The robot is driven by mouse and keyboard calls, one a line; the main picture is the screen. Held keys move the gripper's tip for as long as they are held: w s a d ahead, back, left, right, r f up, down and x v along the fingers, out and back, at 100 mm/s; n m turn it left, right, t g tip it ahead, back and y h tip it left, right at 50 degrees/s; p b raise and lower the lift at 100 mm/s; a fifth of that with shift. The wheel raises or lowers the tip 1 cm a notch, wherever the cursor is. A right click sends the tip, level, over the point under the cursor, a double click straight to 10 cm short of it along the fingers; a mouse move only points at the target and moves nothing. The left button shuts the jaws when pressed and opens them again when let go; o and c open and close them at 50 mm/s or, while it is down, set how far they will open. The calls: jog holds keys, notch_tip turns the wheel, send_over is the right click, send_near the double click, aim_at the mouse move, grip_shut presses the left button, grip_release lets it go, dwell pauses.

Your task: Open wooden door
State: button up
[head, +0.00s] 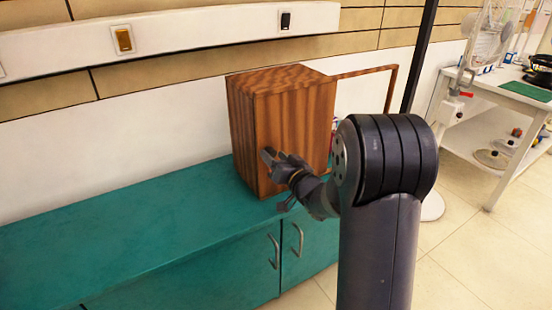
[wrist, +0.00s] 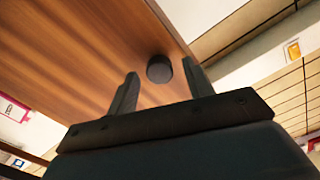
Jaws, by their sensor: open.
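The wooden door (head: 295,115) is the brown, striped-grain front panel of a box-shaped wooden cabinet (head: 280,79) on a teal counter. In the wrist view the wooden panel (wrist: 95,45) fills the upper left and carries a round black knob (wrist: 159,68). My gripper (head: 276,178) is in front of the panel in the head view, and it hides the knob there. In the wrist view my gripper (wrist: 160,73) is open, with the knob seen between its fingertips. I cannot tell whether the fingers touch the knob.
The teal counter (head: 120,225) has free room left of the cabinet. A thin wooden frame (head: 365,72) juts out from the cabinet's upper right. A dark pole (head: 421,50) stands behind my arm. A white table (head: 490,100) with kitchen things is at the right.

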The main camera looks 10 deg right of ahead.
jog(key=shift+c, duration=0.2)
grip_shut()
dwell(0.4)
